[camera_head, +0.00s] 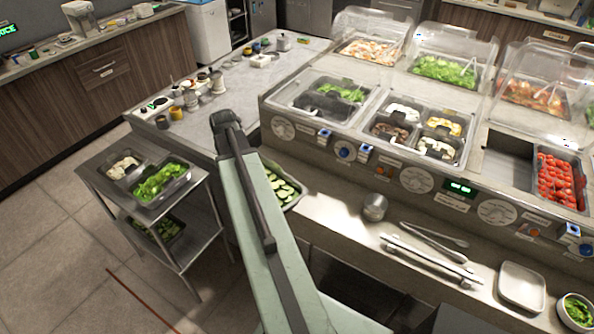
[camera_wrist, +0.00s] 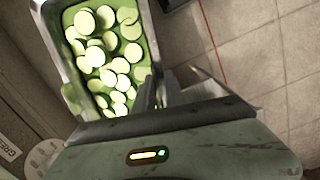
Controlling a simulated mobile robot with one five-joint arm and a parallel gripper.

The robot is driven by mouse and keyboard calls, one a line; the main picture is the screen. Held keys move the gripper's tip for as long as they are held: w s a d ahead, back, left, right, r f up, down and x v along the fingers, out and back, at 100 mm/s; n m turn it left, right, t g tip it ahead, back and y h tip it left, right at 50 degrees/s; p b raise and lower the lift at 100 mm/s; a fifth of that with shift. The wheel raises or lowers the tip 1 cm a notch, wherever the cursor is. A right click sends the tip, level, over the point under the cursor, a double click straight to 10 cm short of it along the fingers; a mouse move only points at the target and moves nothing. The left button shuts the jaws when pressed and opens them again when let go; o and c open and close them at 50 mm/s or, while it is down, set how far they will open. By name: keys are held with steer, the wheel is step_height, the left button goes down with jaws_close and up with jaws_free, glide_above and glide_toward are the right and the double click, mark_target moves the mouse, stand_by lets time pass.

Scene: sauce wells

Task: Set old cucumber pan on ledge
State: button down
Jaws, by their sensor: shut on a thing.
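The cucumber pan is a metal pan with pale green cucumber slices. In the head view the cucumber pan (camera_head: 284,190) shows just right of my arm, at the left end of the steel ledge (camera_head: 335,213); my arm hides part of it. In the wrist view the cucumber pan (camera_wrist: 65,82) fills the upper left. My gripper (camera_wrist: 158,88) is shut on the pan's near right wall. My gripper is hidden behind my arm in the head view. I cannot tell whether the pan touches the ledge.
On the ledge stand a metal cup (camera_head: 374,207), tongs (camera_head: 432,243), a white tray (camera_head: 522,286) and a bowl of greens (camera_head: 576,311). The well counter (camera_head: 345,150) rises behind. A steel cart (camera_head: 190,205) with pans stands left. An empty well (camera_head: 508,168) lies right.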

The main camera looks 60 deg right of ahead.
mark_target(298, 190)
steer(key=s+d+n, duration=0.3)
steer(key=s+d, duration=1.1)
steer(key=d, duration=0.1)
steer(key=shift+h, duration=0.3)
steer(key=f+b, duration=0.8)
steer(key=shift+w+a+f, duration=0.2)
steer(key=shift+a, duration=0.05)
steer(key=shift+f+b, duration=0.35)
steer(key=shift+b, duration=0.3)
steer(key=c, duration=1.3)
jaws_free()
steer(key=r+p, duration=0.5)
steer(key=w+r+p, duration=0.1)
steer(key=r+p, duration=0.1)
steer(key=shift+a+r+p, duration=0.15)
steer(key=shift+r+p, duration=0.25)
